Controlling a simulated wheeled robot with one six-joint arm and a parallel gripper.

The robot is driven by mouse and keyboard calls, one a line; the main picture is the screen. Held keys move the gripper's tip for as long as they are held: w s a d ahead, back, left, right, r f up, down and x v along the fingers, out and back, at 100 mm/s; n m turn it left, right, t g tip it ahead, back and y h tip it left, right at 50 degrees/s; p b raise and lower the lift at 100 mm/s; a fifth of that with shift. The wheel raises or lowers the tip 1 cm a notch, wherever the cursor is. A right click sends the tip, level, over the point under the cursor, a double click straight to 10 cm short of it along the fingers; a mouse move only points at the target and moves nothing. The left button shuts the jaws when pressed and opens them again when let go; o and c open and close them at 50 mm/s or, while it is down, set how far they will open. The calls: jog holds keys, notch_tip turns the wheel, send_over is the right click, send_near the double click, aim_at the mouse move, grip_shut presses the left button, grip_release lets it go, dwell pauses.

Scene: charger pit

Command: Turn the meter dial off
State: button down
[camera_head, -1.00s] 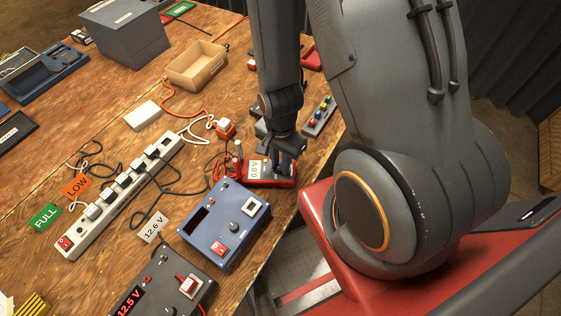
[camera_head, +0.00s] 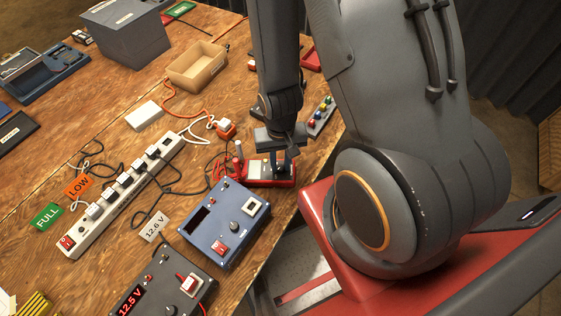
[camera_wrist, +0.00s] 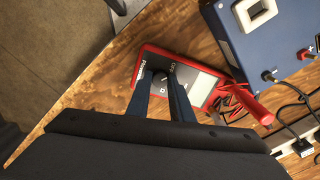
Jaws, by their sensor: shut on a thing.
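The red meter (camera_head: 254,179) lies on the wooden bench beside the blue charger box. Its pale display (camera_head: 258,169) shows no reading. The meter also shows in the wrist view (camera_wrist: 149,58), with a blank display (camera_wrist: 201,87). My gripper (camera_head: 281,170) reaches down onto the meter's right part. In the wrist view my gripper's two fingers (camera_wrist: 170,75) are shut on the small dark dial (camera_wrist: 165,71) between their tips. The fingers hide part of the dial, so I cannot read its pointer clearly. Red leads run from the meter.
The blue charger box (camera_head: 222,235) stands close to the meter's left. A white power strip (camera_head: 120,190) with several plugs lies further left. A strip of coloured buttons (camera_head: 320,118) and an open cardboard box (camera_head: 197,67) lie behind. The bench edge runs close on the right.

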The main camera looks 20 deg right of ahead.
aim_at(281, 167)
jog(key=shift+n, duration=1.1)
jog(key=c, duration=1.6)
grip_release()
jog(key=shift+o, duration=0.2)
jog(key=shift+r, duration=0.6)
notch_tip(281, 167, up, 7)
jog(key=shift+f+p, duration=0.2)
jog(key=shift+p, duration=0.1)
